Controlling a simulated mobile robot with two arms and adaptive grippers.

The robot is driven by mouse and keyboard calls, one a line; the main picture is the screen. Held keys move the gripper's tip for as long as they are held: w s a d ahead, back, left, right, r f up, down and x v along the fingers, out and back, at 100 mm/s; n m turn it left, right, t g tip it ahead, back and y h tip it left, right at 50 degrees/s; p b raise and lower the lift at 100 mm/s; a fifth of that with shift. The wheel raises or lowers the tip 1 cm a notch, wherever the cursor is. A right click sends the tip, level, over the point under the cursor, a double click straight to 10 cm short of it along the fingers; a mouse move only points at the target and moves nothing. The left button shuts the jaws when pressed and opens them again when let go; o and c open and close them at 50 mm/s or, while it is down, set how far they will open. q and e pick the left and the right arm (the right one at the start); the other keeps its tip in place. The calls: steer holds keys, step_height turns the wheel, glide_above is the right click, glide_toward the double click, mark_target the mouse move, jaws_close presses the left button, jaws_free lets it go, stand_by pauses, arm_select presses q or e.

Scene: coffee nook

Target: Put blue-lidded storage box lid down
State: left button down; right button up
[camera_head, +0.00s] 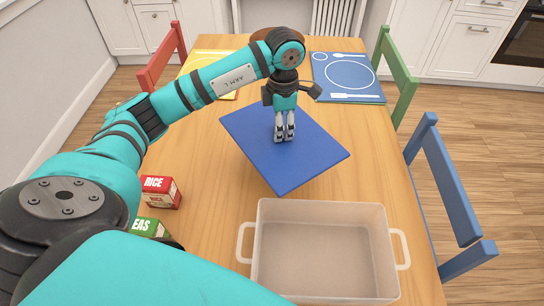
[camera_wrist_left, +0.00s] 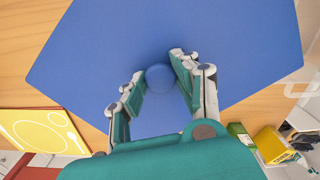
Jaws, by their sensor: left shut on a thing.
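The blue lid (camera_head: 262,165) is a flat square panel over the middle of the wooden table, turned at an angle. I cannot tell whether it touches the table or hangs just above it. My left gripper (camera_head: 284,136) points down at the lid's upper part, shut on its round blue knob (camera_wrist_left: 158,77), which shows between the fingers in the left wrist view. The storage box (camera_head: 322,211) is clear, open and empty, with a handle at each side, at the near right of the table, apart from the lid. My right gripper is not in view.
A red rice box (camera_head: 160,191) and a green box (camera_head: 151,227) stand at the near left. A yellow placemat (camera_head: 220,92) and a blue placemat (camera_head: 347,77) lie at the far end. Red, green and blue chairs (camera_head: 445,185) surround the table.

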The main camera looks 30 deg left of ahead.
mark_target(271, 126)
arm_select(q)
steer(key=a+f+n, duration=0.1)
steer(key=n, duration=0.1)
steer(key=a+n, duration=0.1)
steer(key=w+a+f+n, duration=0.1)
steer(key=n, duration=0.1)
steer(key=shift+a+f+n+b, duration=0.2)
steer(key=shift+f+n+b, duration=0.1)
steer(key=shift+f+b, duration=0.05)
steer(key=shift+a+f+n, duration=0.15)
steer(key=shift+f+n, duration=0.1)
steer(key=shift+n, duration=0.05)
step_height(271, 126, down, 6)
steer(key=shift+r+p, duration=0.15)
steer(key=shift+p, duration=0.2)
steer(key=shift+f, duration=0.6)
step_height(271, 126, down, 3)
steer(key=shift+f, duration=0.1)
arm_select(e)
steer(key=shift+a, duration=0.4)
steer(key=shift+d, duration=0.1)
